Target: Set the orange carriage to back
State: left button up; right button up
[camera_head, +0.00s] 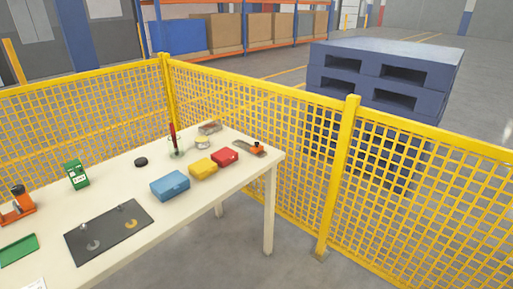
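An orange device with a dark top part (17,205) stands at the left edge of the cream table (205,215), partly cut off by the picture edge. It may be the orange carriage, but I cannot tell for sure, and I cannot make out its setting. Neither of my grippers is in view.
A black plate (108,237) with small metal parts, a green tray (19,249) and a green box (77,174) lie near it. Blue (170,186), yellow (203,169) and red (225,157) boxes stand farther right. A yellow mesh fence (260,112) runs behind the table.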

aim_at(258, 147)
jog(key=i+l, duration=0.2)
jog(key=i, duration=0.4)
jog(key=i+l+z, duration=0.1)
jog(key=i+l, duration=0.15)
jog(key=i, duration=0.3)
jog(key=i+l, duration=0.15)
jog(key=i, duration=0.45)
